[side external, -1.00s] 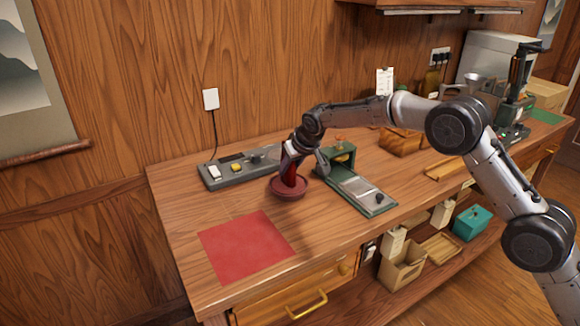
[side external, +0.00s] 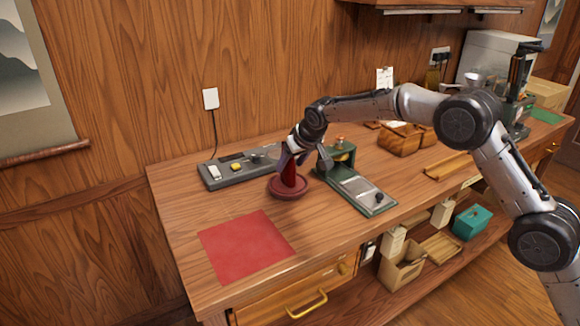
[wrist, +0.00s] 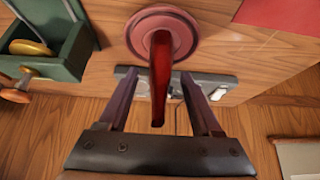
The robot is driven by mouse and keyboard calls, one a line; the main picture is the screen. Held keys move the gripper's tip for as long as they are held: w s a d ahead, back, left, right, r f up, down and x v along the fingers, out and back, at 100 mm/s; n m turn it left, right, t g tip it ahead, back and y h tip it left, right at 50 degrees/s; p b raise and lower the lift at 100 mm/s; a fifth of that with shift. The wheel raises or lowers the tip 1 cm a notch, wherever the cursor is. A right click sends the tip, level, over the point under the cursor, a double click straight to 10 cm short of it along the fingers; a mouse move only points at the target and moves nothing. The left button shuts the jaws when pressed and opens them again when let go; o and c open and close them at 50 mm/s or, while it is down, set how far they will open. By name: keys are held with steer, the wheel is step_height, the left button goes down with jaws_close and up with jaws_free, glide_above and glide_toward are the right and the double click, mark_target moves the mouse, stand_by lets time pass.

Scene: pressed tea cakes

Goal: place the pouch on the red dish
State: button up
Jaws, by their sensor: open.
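The dark red pouch (side external: 289,175) stands upright and narrow on the round red dish (side external: 274,190), its lower end within the rim. In the wrist view the pouch (wrist: 160,82) runs from the dish (wrist: 136,32) toward the camera, between my fingers. My gripper (side external: 293,161) is open around the upper part of the pouch. In the wrist view a gap shows between the pouch and each finger of my gripper (wrist: 160,75). The pouch's underside is hidden.
A green press-like device (side external: 360,192) stands close right of the dish. A grey power strip (side external: 222,180) lies behind it, at the left. A red mat (side external: 245,245) lies flat at the front left. A wooden box (side external: 398,143) stands farther right.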

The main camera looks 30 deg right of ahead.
steer(key=v, duration=1)
steer(key=s+d+r, duration=0.3)
steer(key=s, duration=0.5)
steer(key=s+d+r, duration=0.2)
steer(key=s+r, duration=0.1)
steer(key=s, duration=0.5)
steer(key=s+d+r, duration=0.3)
steer(key=s, duration=0.5)
steer(key=s+d+f, duration=0.1)
steer(key=s+f, duration=0.2)
steer(key=s, duration=0.7)
steer(key=s+d+f+g, duration=0.1)
steer(key=s+f, duration=0.3)
steer(key=s, duration=0.7)
steer(key=shift+s+f, duration=0.15)
